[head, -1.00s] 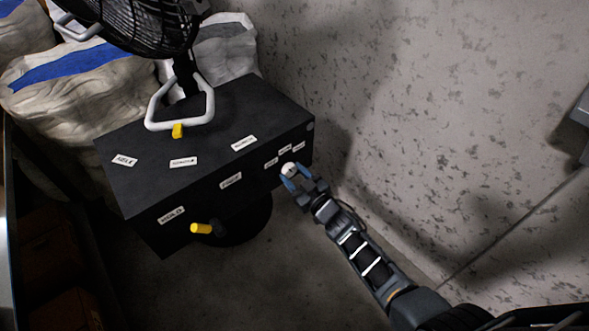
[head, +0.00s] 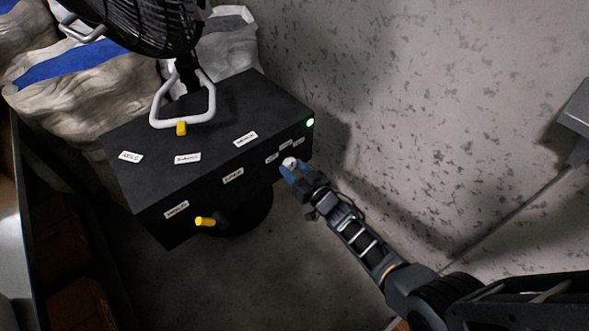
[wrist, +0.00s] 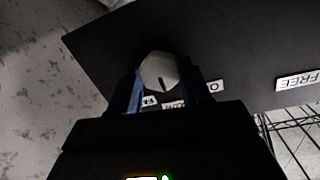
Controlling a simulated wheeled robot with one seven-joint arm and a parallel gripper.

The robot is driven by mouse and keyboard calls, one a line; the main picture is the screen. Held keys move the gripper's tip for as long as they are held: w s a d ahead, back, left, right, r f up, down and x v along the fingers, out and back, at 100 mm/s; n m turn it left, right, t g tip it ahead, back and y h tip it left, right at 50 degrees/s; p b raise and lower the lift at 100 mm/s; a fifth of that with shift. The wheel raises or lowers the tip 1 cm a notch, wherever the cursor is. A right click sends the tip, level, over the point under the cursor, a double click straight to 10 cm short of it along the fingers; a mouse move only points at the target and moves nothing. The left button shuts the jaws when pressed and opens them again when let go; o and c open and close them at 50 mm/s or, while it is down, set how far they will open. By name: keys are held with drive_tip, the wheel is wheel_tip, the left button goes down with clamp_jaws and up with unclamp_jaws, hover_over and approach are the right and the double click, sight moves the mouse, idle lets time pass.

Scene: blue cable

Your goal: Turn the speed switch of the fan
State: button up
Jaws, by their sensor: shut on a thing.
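The fan's black base box (head: 215,128) stands left of centre in the head view, with white labels on its top and front. The white round speed switch (head: 290,162) is at the right end of its front face. In the wrist view the switch (wrist: 159,71) shows a dark mark on its face. My gripper (head: 289,169) is shut on the switch, with its blue fingers on either side of it in the wrist view (wrist: 160,88). A green light (head: 310,122) glows at the box's right corner. The black fan cage (head: 135,25) is above, partly cut off.
A white handle (head: 183,108) with a yellow knob (head: 181,128) is on the box top. Another yellow knob (head: 205,222) sticks out of the front. White sacks (head: 85,95) lie behind. A speckled wall (head: 430,110) is close on the right.

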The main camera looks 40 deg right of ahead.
drive_tip(key=o, duration=1.1)
drive_tip(key=shift+c, duration=0.2)
drive_tip(key=s+p, duration=0.2)
drive_tip(key=s, duration=0.6)
drive_tip(key=shift+a+r, duration=0.2)
drive_tip(key=shift+r, duration=0.05)
drive_tip(key=shift+w, duration=0.1)
